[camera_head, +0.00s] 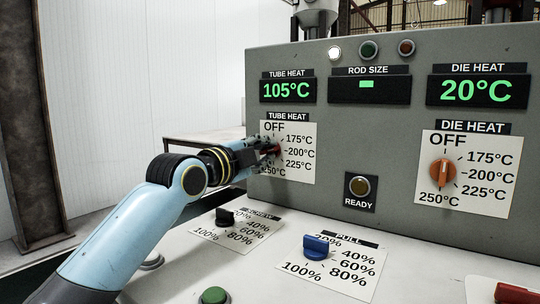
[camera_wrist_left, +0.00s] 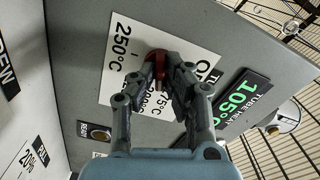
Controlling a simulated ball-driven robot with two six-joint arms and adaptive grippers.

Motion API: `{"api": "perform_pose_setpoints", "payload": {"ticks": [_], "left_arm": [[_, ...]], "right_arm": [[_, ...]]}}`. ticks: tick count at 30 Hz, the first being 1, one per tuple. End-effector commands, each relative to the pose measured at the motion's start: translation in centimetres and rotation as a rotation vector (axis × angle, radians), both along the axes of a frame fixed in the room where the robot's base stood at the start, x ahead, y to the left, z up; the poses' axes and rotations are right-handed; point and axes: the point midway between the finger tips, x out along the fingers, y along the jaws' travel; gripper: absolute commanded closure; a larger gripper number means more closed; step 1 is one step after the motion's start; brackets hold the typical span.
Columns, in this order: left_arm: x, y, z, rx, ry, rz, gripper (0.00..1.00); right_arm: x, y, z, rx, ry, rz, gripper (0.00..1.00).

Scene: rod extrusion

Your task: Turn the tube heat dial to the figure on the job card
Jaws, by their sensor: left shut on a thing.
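The red tube heat dial (camera_head: 277,150) sits on a white scale plate (camera_head: 301,178) marked OFF, 175, 200, 225 and 250°C. My left gripper (camera_head: 267,148) reaches it from the left and is shut on it. The fingers hide most of the dial, so I cannot tell where it points. In the left wrist view, the gripper (camera_wrist_left: 165,72) closes around the dial (camera_wrist_left: 152,58), and the plate (camera_wrist_left: 119,75) lies behind. The tube heat display (camera_head: 288,90) reads 105°C in green. The job card is not visible. My right gripper is not in view.
The orange die heat dial (camera_head: 443,172) is to the right, under a display (camera_head: 478,91) reading 20°C. The READY button (camera_head: 360,186) lies between the plates. A black screw dial (camera_head: 225,217), blue pull dial (camera_head: 316,246) and green button (camera_head: 214,295) stand on the lower panel.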

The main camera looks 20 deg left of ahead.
Motion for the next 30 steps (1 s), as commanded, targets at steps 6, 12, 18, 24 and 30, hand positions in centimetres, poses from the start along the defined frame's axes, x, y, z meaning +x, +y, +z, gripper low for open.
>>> {"api": "perform_pose_setpoints", "payload": {"ticks": [6,12,18,24,30], "left_arm": [[0.0,0.0,-0.1,0.001,0.003,0.000,1.00],[0.0,0.0,-0.3,0.090,-0.010,0.000,1.00],[0.0,0.0,-0.1,0.174,-0.021,-0.001,1.00],[0.0,0.0,0.0,0.174,-0.021,-0.001,1.00],[0.0,0.0,-0.2,0.273,-0.036,0.000,1.00]], "right_arm": [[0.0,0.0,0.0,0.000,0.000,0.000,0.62],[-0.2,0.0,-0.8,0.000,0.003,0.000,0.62],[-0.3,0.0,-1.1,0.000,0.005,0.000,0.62],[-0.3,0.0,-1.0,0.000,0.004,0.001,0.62],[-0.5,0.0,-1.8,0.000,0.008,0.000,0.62]]}}
